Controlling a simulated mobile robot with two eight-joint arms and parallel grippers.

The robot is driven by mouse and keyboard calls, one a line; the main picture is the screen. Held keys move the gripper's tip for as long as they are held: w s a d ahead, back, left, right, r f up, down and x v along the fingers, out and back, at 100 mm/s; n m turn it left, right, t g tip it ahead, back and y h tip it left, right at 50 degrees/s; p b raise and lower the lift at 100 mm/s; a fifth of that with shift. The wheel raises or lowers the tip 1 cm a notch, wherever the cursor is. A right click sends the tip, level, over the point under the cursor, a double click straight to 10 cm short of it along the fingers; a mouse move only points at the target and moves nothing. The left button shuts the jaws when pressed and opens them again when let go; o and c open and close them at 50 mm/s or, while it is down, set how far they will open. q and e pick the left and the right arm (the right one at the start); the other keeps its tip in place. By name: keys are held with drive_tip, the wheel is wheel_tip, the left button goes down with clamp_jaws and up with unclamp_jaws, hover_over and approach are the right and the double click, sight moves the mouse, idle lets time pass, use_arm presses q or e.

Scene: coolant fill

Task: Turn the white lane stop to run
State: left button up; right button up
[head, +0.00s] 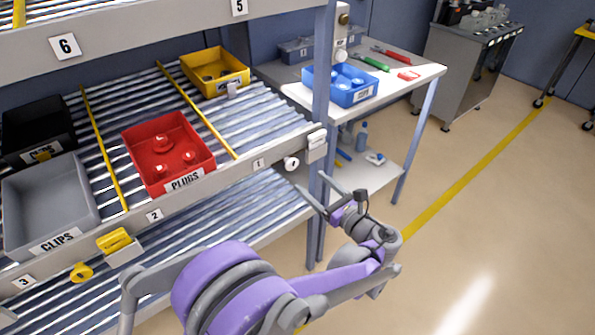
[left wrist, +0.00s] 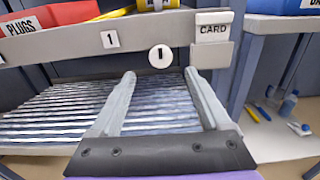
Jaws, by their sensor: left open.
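The white lane stop (head: 291,163) is a round white knob on the front rail of the rack, between the lane 1 label and the card holder. In the left wrist view the white lane stop (left wrist: 160,57) faces me and carries a short, dark, near-upright mark. My left gripper (head: 318,190) is open and empty, in front of and a little below the rail. In the left wrist view my left gripper (left wrist: 160,76) has its fingers spread to either side below the knob, with no visible contact. My right gripper is not in view.
A card holder (left wrist: 212,34) sits just right of the knob, near the rack post (head: 320,110). A red plugs bin (head: 135,140) stands on the rollers. A workbench (head: 425,70) stands right; the floor there is clear.

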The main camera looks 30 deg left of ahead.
sight(293, 165)
use_arm(q)
drive_tip(key=x, duration=0.7)
drive_tip(key=shift+w+a, duration=0.2)
clamp_jaws()
